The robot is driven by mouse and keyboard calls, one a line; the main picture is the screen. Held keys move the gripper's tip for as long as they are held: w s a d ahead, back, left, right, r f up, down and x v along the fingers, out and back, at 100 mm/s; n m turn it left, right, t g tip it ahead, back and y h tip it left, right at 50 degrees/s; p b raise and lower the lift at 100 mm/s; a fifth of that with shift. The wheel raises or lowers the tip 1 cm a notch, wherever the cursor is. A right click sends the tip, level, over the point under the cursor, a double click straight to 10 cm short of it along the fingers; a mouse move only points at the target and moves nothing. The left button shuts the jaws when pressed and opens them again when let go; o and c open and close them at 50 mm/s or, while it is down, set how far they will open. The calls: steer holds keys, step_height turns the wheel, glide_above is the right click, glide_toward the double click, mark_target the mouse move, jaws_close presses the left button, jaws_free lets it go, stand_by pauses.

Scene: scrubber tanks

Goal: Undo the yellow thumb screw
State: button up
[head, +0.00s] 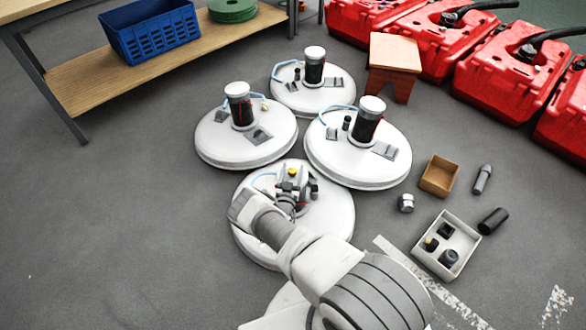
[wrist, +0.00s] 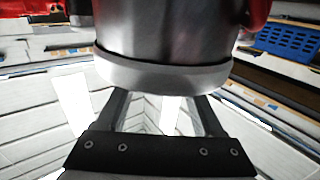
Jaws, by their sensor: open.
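The nearest white round tank lid (head: 335,222) lies under my arm. My gripper (head: 293,187) is over its middle, with its jaws apart. A small yellow part (head: 292,171), which may be the yellow thumb screw, shows at the gripper; I cannot tell whether they touch. In the wrist view a dark, shiny canister with a pale rim (wrist: 165,76) fills the upper middle, in front of or between the open fingers of my gripper (wrist: 160,104). No yellow screw shows clearly there. A tiny yellowish knob (head: 264,107) is on the left lid.
Three more white lids with capped canisters stand close behind, one at the right (head: 345,165). An open tray (head: 418,254) of small parts, a brown box (head: 440,176) and loose cylinders lie right. A wooden stool (head: 394,55) and red tanks (head: 500,65) stand behind. The left floor is clear.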

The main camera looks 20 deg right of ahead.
jaws_close()
stand_by(0.3)
steer(key=shift+n+t+y, duration=0.3)
steer(key=shift+n+y, duration=0.1)
steer(key=shift+y, duration=0.1)
steer(key=n+t+y, duration=0.1)
steer(key=n+y, duration=0.1)
steer(key=y, duration=0.1)
steer(key=n+t+y, duration=0.1)
steer(key=n+y, duration=0.1)
steer(key=y, duration=0.2)
steer(key=shift+d+n, duration=0.15)
steer(key=shift+n, duration=0.25)
steer(key=shift+r+n+y, duration=0.1)
steer(key=shift+n+y, duration=1.5)
steer(key=shift+y, duration=1)
steer(key=shift+n+g+y, duration=0.6)
steer(key=shift+n+y, duration=0.2)
steer(key=shift+y, duration=0.4)
steer(key=shift+n+y, duration=0.4)
steer(key=shift+y, duration=0.2)
